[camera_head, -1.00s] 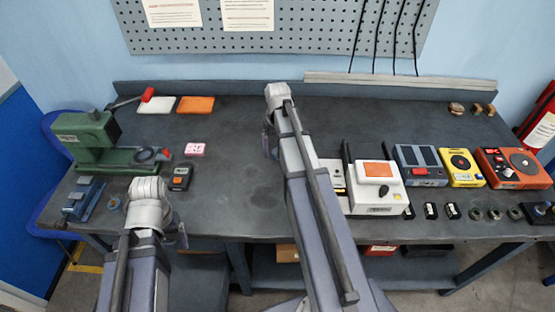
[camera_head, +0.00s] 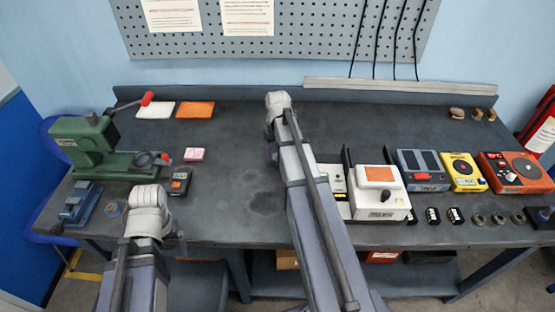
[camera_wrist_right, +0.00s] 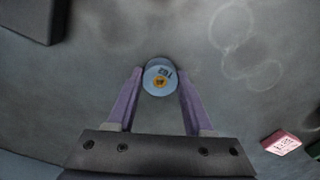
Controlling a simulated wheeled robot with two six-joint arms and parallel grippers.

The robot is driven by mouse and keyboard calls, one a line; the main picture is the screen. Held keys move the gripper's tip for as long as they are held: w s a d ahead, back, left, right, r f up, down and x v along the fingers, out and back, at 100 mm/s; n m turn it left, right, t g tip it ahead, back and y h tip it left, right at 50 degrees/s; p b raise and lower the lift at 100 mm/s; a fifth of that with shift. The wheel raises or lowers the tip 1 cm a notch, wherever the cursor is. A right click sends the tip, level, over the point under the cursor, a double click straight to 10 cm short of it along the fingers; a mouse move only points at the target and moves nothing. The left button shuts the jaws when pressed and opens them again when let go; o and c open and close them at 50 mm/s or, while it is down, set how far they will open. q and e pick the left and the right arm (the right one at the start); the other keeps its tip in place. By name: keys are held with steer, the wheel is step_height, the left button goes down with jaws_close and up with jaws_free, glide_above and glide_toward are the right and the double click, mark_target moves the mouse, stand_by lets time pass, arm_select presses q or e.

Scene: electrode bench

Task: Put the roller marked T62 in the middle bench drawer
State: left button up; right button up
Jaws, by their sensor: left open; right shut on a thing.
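A short pale-blue roller (camera_wrist_right: 160,82) with an orange and dark marking on its end face shows in the right wrist view. The marking is too small to read. My right gripper (camera_wrist_right: 159,76) is shut on it, with a purple finger on each side. In the head view the right gripper (camera_head: 271,150) is over the middle of the bench, mostly hidden by its own arm, and the roller is not visible there. My left gripper (camera_head: 178,240) is open near the bench's front left edge, partly hidden by its wrist. I cannot make out the middle drawer under the bench top.
A green press (camera_head: 90,145) stands at the left. A dark meter (camera_head: 179,182) and pink block (camera_head: 194,155) lie near it. White (camera_head: 383,200), grey (camera_head: 423,170), yellow (camera_head: 463,172) and orange (camera_head: 512,172) devices line the right. The bench middle (camera_head: 235,160) is clear.

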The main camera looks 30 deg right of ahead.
jaws_close()
